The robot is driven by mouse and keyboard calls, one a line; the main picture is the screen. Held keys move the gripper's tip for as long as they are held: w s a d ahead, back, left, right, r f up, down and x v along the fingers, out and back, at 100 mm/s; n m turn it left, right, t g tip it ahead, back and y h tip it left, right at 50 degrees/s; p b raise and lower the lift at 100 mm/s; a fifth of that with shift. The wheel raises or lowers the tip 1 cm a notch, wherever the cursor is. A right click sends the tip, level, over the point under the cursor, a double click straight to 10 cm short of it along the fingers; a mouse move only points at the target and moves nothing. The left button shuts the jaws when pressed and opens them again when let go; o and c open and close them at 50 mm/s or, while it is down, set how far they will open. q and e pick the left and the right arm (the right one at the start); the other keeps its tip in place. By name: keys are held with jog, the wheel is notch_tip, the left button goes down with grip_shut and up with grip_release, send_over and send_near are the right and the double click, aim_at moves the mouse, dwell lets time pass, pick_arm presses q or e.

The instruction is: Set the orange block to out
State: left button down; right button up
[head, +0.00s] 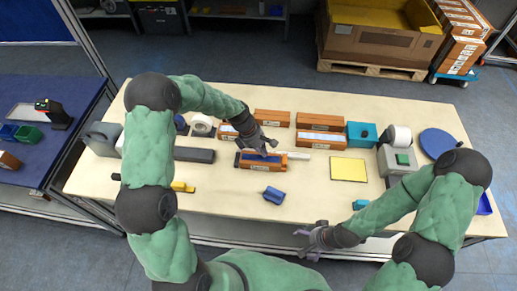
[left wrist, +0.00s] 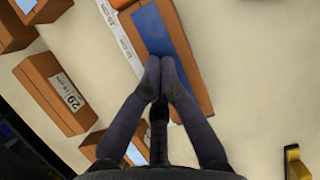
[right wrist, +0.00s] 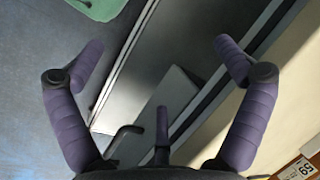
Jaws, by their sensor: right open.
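A long orange-brown block (head: 284,163) with a blue panel on its top lies near the middle of the table. It also shows in the left wrist view (left wrist: 196,88), where the blue panel (left wrist: 157,27) runs along it. My left gripper (head: 262,147) is over the block, and in the left wrist view its fingertips (left wrist: 159,66) meet in front of the blue panel with nothing visible between them. Whether they touch the panel I cannot tell. My right gripper (head: 306,237) is open and empty at the table's front edge; its spread fingers show in the right wrist view (right wrist: 158,58).
Brown labelled boxes (head: 321,122) stand along the back. A yellow-bordered pad (head: 348,169) and a blue object (head: 273,195) lie nearby. A white strip with printed marks (left wrist: 118,37) lies beside the block. The front middle of the table is mostly clear.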

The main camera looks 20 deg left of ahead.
aim_at(279, 160)
pick_arm(q)
jog(key=b+x, duration=0.1)
jog(key=x, duration=0.2)
jog(key=d, duration=0.3)
jog(key=shift+w+d+r+b, duration=0.3)
jog(key=shift+w+d, duration=0.05)
jog(key=shift+d, duration=0.15)
